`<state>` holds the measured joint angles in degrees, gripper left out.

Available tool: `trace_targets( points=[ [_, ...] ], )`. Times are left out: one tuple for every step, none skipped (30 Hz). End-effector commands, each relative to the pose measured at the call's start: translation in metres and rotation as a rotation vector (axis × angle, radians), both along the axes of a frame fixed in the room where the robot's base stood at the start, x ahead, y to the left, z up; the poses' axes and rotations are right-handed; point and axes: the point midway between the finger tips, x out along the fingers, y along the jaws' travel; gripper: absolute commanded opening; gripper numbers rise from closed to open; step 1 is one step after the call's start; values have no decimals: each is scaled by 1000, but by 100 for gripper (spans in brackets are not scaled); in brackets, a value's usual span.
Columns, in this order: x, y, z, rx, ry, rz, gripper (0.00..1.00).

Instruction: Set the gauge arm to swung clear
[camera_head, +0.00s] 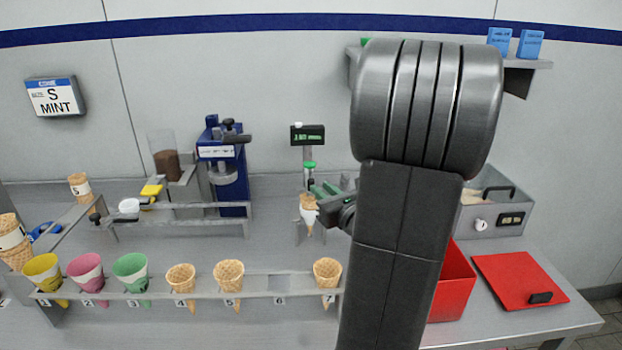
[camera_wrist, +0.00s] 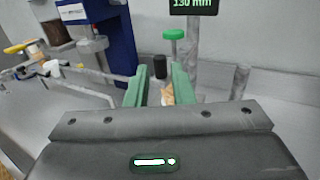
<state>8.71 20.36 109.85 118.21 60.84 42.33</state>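The gauge has a dark display (camera_head: 307,135) on a grey post, with a green cap (camera_head: 309,165) below it. In the wrist view the display (camera_wrist: 194,5) reads 130 mm and the green cap (camera_wrist: 173,34) tops a grey stem. A black knob (camera_wrist: 160,67) shows between my fingertips; I cannot tell if it belongs to the gauge arm. My gripper (camera_head: 325,191) is at the gauge, its green fingers apart around the knob's sides in the wrist view (camera_wrist: 159,82), with gaps visible. A filled cone (camera_head: 309,212) stands below the gauge. The gauge arm's exact position is unclear.
A blue machine (camera_head: 224,168) stands left of the gauge. A front rack (camera_head: 255,294) holds several cones, with slot 6 empty. A red bin (camera_head: 453,284), red board (camera_head: 520,281) and grey box (camera_head: 490,213) are right. My arm hides part of the counter.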

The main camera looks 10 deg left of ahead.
Motion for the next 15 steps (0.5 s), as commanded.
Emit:
trace_targets(
  points=[
    [7, 9, 0, 1, 2, 6, 22],
    [12, 12, 1, 1, 2, 5, 22],
    [18, 18, 1, 0, 1, 5, 22],
    [22, 21, 1, 0, 1, 5, 22],
    [25, 25, 0, 0, 1, 5, 22],
    [30, 28, 1, -1, 1, 4, 22],
    [33, 31, 1, -1, 1, 3, 22],
    [36, 33, 0, -1, 1, 3, 22],
    [39, 36, 0, 0, 1, 3, 22],
    [41, 37, 0, 1, 1, 3, 22],
    [42, 39, 0, 1, 1, 2, 22],
    [44, 40, 0, -1, 1, 2, 22],
    [45, 41, 0, -1, 1, 2, 22],
    [46, 42, 0, -1, 1, 1, 22],
    [46, 42, 0, -1, 0, 1, 22]
  ],
)
